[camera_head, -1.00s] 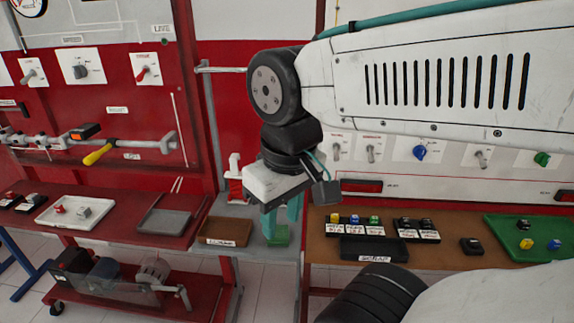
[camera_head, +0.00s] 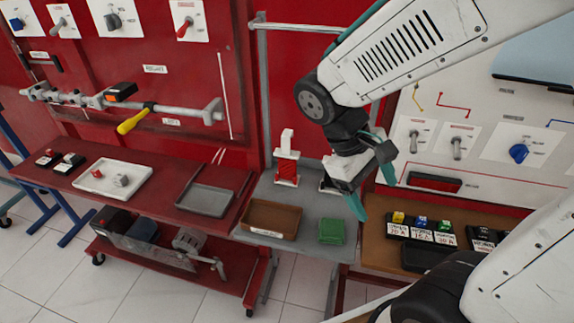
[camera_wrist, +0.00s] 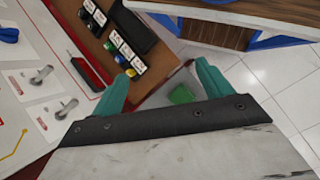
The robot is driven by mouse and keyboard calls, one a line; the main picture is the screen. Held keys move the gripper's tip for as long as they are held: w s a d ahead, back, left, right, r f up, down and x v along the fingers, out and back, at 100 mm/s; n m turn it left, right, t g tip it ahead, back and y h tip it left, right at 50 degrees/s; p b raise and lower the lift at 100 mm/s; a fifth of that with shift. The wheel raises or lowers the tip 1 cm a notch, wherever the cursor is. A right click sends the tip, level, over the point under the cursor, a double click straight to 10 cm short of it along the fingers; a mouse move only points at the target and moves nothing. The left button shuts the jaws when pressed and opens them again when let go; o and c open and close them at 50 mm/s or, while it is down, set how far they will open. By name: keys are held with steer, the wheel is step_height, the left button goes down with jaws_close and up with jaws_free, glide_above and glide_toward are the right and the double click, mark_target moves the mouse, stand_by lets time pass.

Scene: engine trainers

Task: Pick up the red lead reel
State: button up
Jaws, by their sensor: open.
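A red reel with a white upright top (camera_head: 287,172) stands on the grey middle table (camera_head: 318,207), near its back edge by the red panel. I take it for the red lead reel. My gripper (camera_head: 372,190) is open and empty, with teal fingers pointing down, to the right of the reel and apart from it. Another dark and white thing beside the wrist is mostly hidden. In the wrist view my gripper's fingers (camera_wrist: 162,72) are wide apart with nothing between them; the reel is not seen there.
A green block (camera_head: 332,231) and a brown tray (camera_head: 271,219) are at the grey table's front. A grey tray (camera_head: 205,200) and white tray (camera_head: 113,177) are on the red bench. Labelled blocks (camera_head: 421,228) stand right. A grey rail (camera_head: 297,27) crosses above the reel.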

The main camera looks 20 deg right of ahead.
steer(key=w+d+f+n+h, duration=0.3)
steer(key=w+f+n+h, duration=0.3)
steer(key=w+h, duration=0.1)
steer(key=n+t+h, duration=0.1)
steer(key=n+t, duration=1.5)
glide_toward(286, 164)
steer(key=d, duration=0.2)
steer(key=s+d, duration=0.1)
steer(key=d, duration=0.5)
steer(key=shift+s, duration=0.35)
steer(key=w+a+n+t+y, duration=0.2)
steer(key=w+a, duration=0.1)
steer(key=shift+a+f+n+t, duration=0.2)
steer(key=shift+a+n+t, duration=0.1)
steer(key=shift+n, duration=0.1)
steer(key=shift+w+d+y, duration=0.15)
steer(key=shift+w+d, duration=0.05)
steer(key=shift+w, duration=0.25)
steer(key=shift+w+d+y, duration=0.15)
steer(key=shift+w+d, duration=0.05)
steer(key=shift+w, duration=0.25)
steer(key=x, duration=0.6)
steer(key=shift+w+a+r, duration=0.1)
steer(key=shift+a, duration=0.15)
steer(key=c, duration=1.1)
